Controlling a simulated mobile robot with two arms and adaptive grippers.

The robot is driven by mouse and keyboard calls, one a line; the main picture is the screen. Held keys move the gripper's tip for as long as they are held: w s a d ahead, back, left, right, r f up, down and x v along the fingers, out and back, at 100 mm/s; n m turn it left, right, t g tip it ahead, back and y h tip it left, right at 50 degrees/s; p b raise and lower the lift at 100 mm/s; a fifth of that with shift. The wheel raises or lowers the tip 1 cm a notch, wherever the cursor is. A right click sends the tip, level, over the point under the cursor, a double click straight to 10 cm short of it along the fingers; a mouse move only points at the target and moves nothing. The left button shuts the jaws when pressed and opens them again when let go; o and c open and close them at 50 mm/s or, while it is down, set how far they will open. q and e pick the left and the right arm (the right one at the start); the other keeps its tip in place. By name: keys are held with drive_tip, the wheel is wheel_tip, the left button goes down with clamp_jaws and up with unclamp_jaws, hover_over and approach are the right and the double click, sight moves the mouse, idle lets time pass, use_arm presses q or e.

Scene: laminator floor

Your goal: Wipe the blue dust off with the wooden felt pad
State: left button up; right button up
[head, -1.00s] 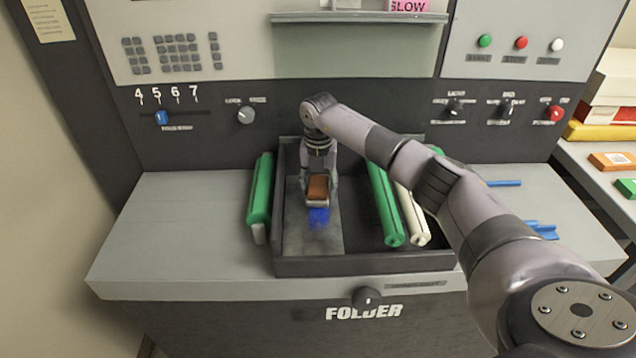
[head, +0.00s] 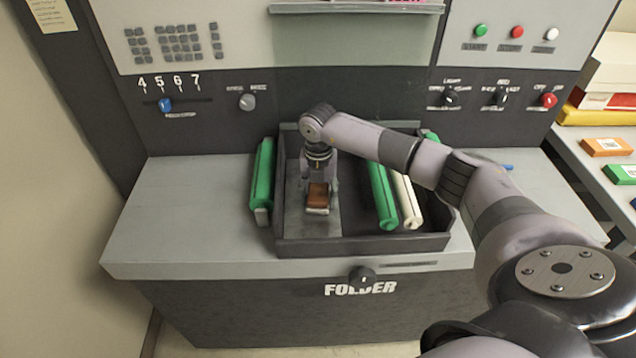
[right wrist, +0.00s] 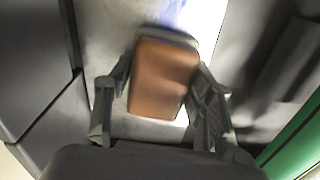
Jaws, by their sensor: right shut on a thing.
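The wooden felt pad (head: 317,198) is an orange-brown block with a pale felt edge. My right gripper (head: 318,188) is shut on it, low over the grey plate (head: 299,228) in the dark tray. The right wrist view shows the pad (right wrist: 163,78) between the two fingers. I cannot tell whether its felt touches the plate. A blurred bluish patch of dust (right wrist: 180,12) shows just beyond the pad in the right wrist view. In the head view no blue dust is visible. My left gripper is not in view.
The dark tray (head: 365,244) has raised walls. The grey counter (head: 185,210) is clear at left.

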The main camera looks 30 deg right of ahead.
sight(319, 203)
drive_tip(key=shift+s+a+f, duration=0.15)
drive_tip(key=shift+s, duration=0.2)
drive_tip(key=shift+s+a+p, duration=0.35)
drive_tip(key=shift+s+p, duration=0.25)
drive_tip(key=shift+p, duration=0.15)
drive_tip(key=shift+s+a+p, duration=0.45)
drive_tip(key=shift+s+p, duration=0.05)
drive_tip(key=shift+s, duration=0.35)
drive_tip(key=shift+w+r+p, duration=0.15)
drive_tip(key=shift+r+p, duration=0.15)
drive_tip(key=shift+r, duration=0.15)
drive_tip(key=shift+w+r+p, duration=0.1)
drive_tip(key=shift+r+p, duration=1.65)
drive_tip(key=shift+r, duration=0.95)
drive_tip(key=shift+r, duration=0.1)
